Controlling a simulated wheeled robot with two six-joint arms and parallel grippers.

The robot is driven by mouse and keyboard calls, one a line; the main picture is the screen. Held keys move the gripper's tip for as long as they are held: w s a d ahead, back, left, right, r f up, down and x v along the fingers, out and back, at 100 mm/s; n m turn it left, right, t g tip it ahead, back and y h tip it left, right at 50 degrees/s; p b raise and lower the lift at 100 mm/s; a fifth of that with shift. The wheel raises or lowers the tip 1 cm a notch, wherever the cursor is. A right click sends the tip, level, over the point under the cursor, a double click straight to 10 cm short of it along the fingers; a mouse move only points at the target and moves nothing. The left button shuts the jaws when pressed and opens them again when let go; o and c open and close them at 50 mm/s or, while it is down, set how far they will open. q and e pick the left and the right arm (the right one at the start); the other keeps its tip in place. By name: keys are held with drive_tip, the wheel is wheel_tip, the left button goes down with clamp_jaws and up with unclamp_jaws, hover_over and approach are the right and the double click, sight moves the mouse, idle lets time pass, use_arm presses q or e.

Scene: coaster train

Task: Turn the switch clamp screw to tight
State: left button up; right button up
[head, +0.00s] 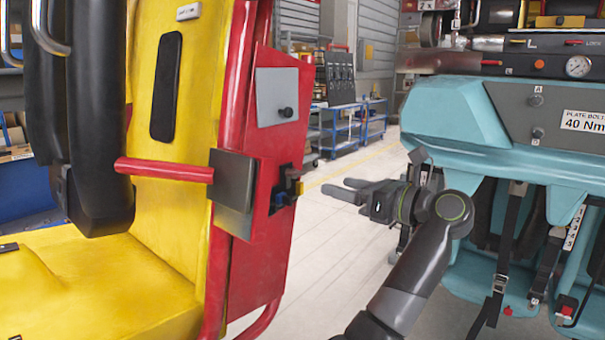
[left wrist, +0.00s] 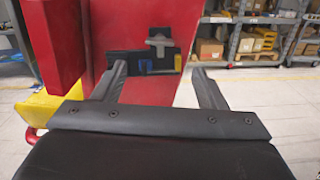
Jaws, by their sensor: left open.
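A dark recess (head: 284,187) sits in the red side panel of the yellow seat. In the left wrist view it holds a grey T-shaped handle (left wrist: 158,42), which looks like the clamp screw, with a blue block (left wrist: 145,66) and a yellow-edged piece (left wrist: 178,63) below it. In the head view the blue part and a yellowish piece show at the recess, but the screw's angle is unclear. My left gripper (head: 337,189) is open and empty, to the right of the recess and apart from it, its fingers pointing toward the panel. My right gripper is not in view.
A grey plate with a black knob (head: 277,97) is on the red panel above the recess. A red bar with a dark block (head: 233,180) juts out left of it. A teal train car with hanging straps (head: 480,120) stands at right. Open floor lies between.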

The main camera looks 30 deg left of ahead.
sight(299, 175)
use_arm(q)
drive_tip(key=a, duration=0.3)
drive_tip(key=a+p, duration=0.1)
drive_tip(key=a, duration=0.6)
drive_tip(key=shift+w+a+p, duration=0.35)
drive_tip(key=shift+w+p, duration=0.05)
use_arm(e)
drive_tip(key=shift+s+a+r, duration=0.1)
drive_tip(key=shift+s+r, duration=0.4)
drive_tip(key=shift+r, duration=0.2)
use_arm(q)
drive_tip(key=c, duration=1)
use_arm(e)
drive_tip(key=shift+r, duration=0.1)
